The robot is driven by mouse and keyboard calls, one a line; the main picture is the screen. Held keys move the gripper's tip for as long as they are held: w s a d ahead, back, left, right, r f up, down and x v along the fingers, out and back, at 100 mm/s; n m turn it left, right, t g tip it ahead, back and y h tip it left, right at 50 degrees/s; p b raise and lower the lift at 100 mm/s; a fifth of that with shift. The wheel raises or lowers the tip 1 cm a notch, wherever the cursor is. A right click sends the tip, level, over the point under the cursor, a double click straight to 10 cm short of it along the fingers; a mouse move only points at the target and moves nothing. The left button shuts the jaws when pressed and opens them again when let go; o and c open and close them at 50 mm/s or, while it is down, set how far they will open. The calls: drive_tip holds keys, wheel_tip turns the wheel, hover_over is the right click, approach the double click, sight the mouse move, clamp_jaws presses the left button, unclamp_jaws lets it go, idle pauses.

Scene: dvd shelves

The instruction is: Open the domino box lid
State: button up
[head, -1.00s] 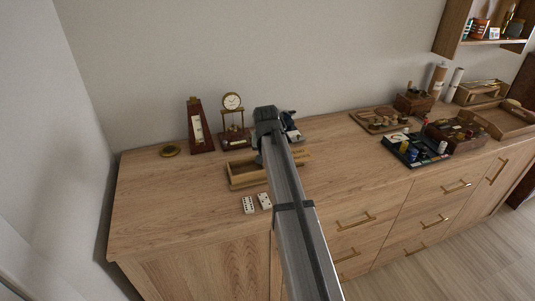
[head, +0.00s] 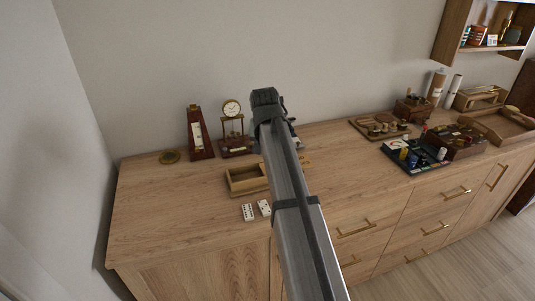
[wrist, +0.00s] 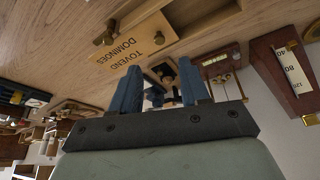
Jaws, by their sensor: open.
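The domino box (head: 233,187) is a light wooden tray on the cabinet top, with its open left part showing in the head view. My arm hides its middle. A light wooden piece, apparently the lid, shows right of my arm (head: 305,160). I see nothing gripped; a dark object shows between the fingers in the background. In the head view my gripper is above the box.
Two white domino tiles (head: 249,212) lie in front of the box. Trays and boxes fill the right side. The cabinet's front left is clear.

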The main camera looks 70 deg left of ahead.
drive_tip(key=shift+v, duration=2.05)
